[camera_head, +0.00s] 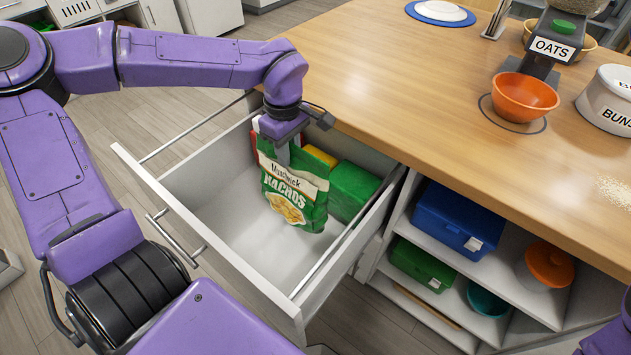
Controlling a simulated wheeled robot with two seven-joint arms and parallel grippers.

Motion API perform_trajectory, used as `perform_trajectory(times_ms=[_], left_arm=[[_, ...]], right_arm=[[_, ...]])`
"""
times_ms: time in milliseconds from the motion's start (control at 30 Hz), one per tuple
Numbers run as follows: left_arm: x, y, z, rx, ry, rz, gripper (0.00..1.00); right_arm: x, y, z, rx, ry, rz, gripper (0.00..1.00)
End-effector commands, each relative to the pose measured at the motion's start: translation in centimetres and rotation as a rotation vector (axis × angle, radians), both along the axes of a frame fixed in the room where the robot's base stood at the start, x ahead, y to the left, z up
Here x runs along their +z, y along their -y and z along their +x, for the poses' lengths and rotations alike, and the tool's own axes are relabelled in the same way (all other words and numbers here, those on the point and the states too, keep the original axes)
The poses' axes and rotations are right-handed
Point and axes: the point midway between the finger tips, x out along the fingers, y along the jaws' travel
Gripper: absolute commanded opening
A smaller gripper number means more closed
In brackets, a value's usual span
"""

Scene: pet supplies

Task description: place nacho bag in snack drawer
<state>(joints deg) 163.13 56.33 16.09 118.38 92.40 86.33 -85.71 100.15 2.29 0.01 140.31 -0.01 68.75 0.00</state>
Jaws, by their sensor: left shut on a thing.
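A green and white nacho bag (291,196) hangs upright inside the open snack drawer (225,239), towards its back. My left gripper (283,152) points down and is shut on the top of the bag; the fingertips are partly hidden by it. I cannot tell whether the bag's bottom touches the drawer floor. Behind and beside it in the drawer are a green box (352,190) and a yellow item (320,156). Only a purple piece of my right arm shows at the lower right edge; its gripper is out of view.
The wooden counter (420,110) adjoins the drawer. Shelves below hold a blue box (459,219), a green box (423,264) and an orange-lidded pot (547,265). The drawer's front left floor is bare.

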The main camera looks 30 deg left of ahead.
Motion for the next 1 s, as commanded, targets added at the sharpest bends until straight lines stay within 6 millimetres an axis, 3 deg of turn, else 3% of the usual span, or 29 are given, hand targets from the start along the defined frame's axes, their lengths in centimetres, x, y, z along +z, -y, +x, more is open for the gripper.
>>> perform_trajectory(times_ms=[300, 533, 700, 900, 933, 1000], left_arm=[[-4.9, 3.4, 3.4, -0.003, -0.005, -0.002, 0.0], [-6.4, 4.4, 4.3, -0.004, -0.003, -0.003, 0.0], [-9.0, 4.3, 4.2, -0.003, -0.005, -0.004, 0.0], [-9.3, 4.3, 4.2, -0.002, -0.003, -0.004, 0.0], [-9.3, 4.3, 4.2, -0.001, -0.005, -0.004, 0.24], [-9.3, 4.3, 4.2, -0.002, -0.005, -0.004, 0.47]], right_arm=[[-0.8, 0.0, 0.0, 0.0, 0.001, -0.001, 0.4], [-1.1, 0.0, 0.0, 0.0, 0.001, -0.001, 0.4], [-1.4, 0.0, 0.0, 0.0, 0.001, -0.001, 0.4], [-1.4, 0.0, 0.0, 0.0, 0.001, -0.001, 0.4], [-1.4, 0.0, 0.0, 0.0, 0.001, -0.001, 0.4], [-1.4, 0.0, 0.0, 0.0, 0.001, -0.001, 0.4]])
